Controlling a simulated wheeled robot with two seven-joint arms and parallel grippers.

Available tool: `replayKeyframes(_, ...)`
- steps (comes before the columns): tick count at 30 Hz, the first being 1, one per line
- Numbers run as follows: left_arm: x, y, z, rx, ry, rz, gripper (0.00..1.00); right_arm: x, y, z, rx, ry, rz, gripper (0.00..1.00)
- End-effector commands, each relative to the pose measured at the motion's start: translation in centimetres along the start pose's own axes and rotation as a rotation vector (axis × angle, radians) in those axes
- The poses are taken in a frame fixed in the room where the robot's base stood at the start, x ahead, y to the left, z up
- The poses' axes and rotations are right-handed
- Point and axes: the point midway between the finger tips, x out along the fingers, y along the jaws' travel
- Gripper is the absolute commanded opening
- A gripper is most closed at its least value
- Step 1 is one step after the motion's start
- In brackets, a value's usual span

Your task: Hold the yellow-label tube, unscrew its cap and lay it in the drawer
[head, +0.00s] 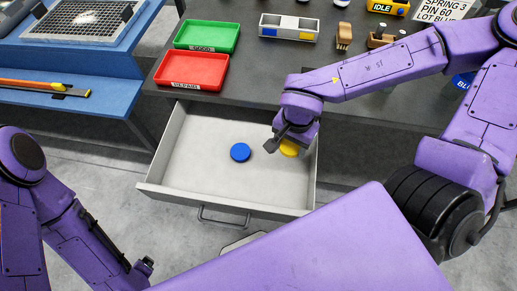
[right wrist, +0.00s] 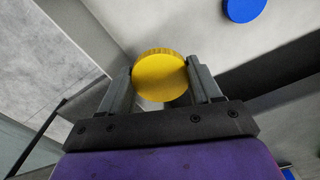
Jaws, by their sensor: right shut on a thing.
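My right gripper (head: 283,142) is inside the open drawer's outline, at its right side. It is shut on a yellow cap (head: 290,148); the right wrist view shows the ribbed cap (right wrist: 160,76) between both fingers (right wrist: 161,88). Whether the cap touches the drawer floor I cannot tell. The pulled-out drawer (head: 195,175) is pale grey with a front handle. My left gripper (head: 143,268) is low at the left, in front of the drawer; its jaw opening is unclear. I cannot make out a yellow-label tube.
A blue cap (head: 240,152) lies in the drawer, left of my right gripper. On the dark bench stand a green tray (head: 207,37), a red tray (head: 191,71) and a rack (head: 289,27) with blue and yellow marks. A blue table (head: 60,107) is at the left.

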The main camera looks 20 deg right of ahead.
Motion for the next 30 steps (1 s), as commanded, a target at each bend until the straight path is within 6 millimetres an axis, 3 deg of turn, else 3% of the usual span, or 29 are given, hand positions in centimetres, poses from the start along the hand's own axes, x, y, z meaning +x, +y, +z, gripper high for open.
replayKeyframes(1,1.9,0.2,0.8,0.0,0.0,0.0,0.9,1.1,-0.3,0.0,-0.001,0.0,-0.005,0.27)
replayKeyframes(3,3.0,0.3,1.3,0.0,0.0,0.0,0.9,1.2,-0.5,0.1,-0.004,-0.003,-0.004,0.27)
replayKeyframes(5,2.3,0.2,1.0,0.0,0.0,0.0,0.9,0.9,-1.6,-0.2,-0.005,-0.001,0.006,0.27)
replayKeyframes(9,2.3,0.2,0.9,0.0,0.0,0.0,0.9,2.1,-4.7,-0.5,-0.006,-0.004,0.005,0.27)
replayKeyframes(16,2.7,0.2,1.1,0.0,0.0,0.0,0.9,6.4,-8.3,-0.9,-0.005,-0.005,0.004,0.27)
replayKeyframes(22,2.7,0.2,1.1,0.0,0.0,0.0,0.9,8.1,-9.7,-1.1,-0.004,-0.005,0.003,0.27)
replayKeyframes(27,2.9,0.3,1.2,0.0,0.0,0.0,0.9,11.0,-9.8,-1.1,-0.004,-0.006,0.003,0.27)
replayKeyframes(30,2.8,0.3,1.2,0.0,0.0,0.0,0.9,11.1,-9.9,-1.2,-0.003,-0.004,-0.001,0.27)
